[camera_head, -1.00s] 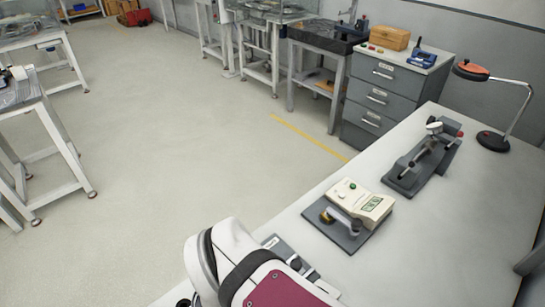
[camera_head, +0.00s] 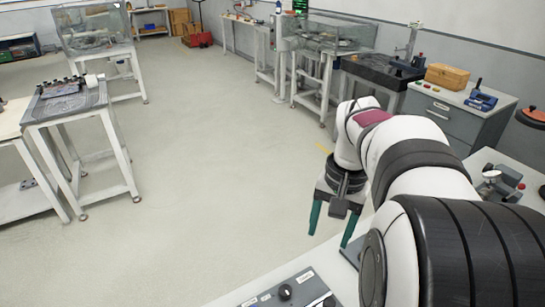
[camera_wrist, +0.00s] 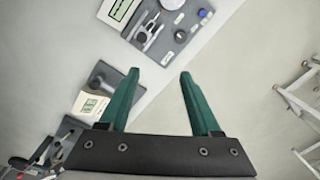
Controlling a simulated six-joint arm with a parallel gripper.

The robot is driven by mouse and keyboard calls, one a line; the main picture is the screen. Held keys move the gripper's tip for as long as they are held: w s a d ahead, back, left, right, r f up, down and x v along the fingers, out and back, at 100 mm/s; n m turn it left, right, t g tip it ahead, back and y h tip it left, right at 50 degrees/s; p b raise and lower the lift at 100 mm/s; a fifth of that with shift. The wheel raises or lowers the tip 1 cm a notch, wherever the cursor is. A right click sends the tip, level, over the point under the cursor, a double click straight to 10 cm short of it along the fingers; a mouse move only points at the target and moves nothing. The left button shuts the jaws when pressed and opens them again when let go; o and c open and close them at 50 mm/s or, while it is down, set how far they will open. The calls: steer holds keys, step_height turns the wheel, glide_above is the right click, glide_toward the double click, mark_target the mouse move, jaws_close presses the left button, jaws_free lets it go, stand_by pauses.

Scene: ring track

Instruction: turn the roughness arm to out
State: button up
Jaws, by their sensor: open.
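The roughness tester, a cream box with a green display (camera_wrist: 93,106), stands on a dark grey plate (camera_wrist: 125,82) at the left of the wrist view. A short grey arm (camera_wrist: 97,82) lies on that plate; the left finger partly covers this area, and I cannot tell which position the arm is in. In the head view my own arm hides most of the tester. My gripper (camera_head: 333,224) is open and empty, fingers pointing down near the bench edge. In the wrist view my gripper (camera_wrist: 159,75) has its green fingers spread wide, the left one overlapping the tester's plate.
A grey panel with a black knob (camera_head: 285,292) lies at the bench's near edge; a grey plate with small parts (camera_wrist: 165,30) shows at the wrist view's top. A lever device (camera_wrist: 42,150) is beyond the tester. Open floor (camera_head: 210,170) lies left of the bench.

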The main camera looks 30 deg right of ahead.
steer(key=s+d+f+m, duration=0.2)
steer(key=s+d, duration=0.2)
steer(key=d, duration=0.6)
steer(key=s+d+f+m, duration=0.2)
steer(key=s+d, duration=0.1)
steer(key=d, duration=0.8)
steer(key=shift+h, duration=0.3)
steer(key=f, duration=1.5)
steer(key=shift+s+a+f, duration=0.1)
steer(key=shift+a, duration=0.15)
steer(key=shift+c, duration=0.3)
jaws_close()
